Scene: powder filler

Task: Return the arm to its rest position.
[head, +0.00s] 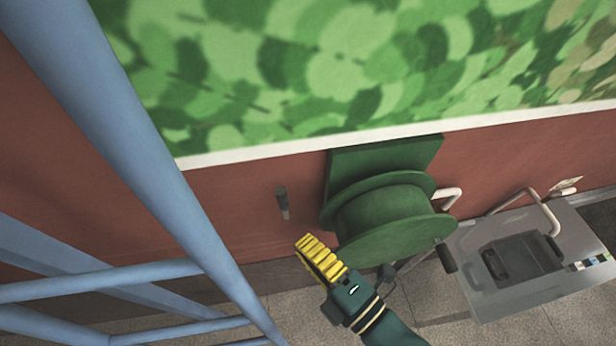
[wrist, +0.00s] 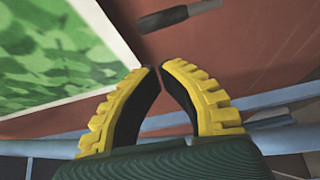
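My gripper (head: 306,243) is in the lower middle of the head view, with yellow ribbed fingers on a dark green wrist. It is in front of the red-brown wall, just left of and below a green drum (head: 385,220). In the wrist view my gripper (wrist: 159,68) shows its two curved fingers leaning together, with only a narrow gap between the tips. Nothing is held between them. The rest of the arm runs out of the head view at the bottom.
A dark peg (head: 282,203) sticks out of the wall above left of my gripper. Blue bars (head: 150,170) cross the left side. A green leafy panel (head: 350,70) covers the upper wall. Tiled floor lies below.

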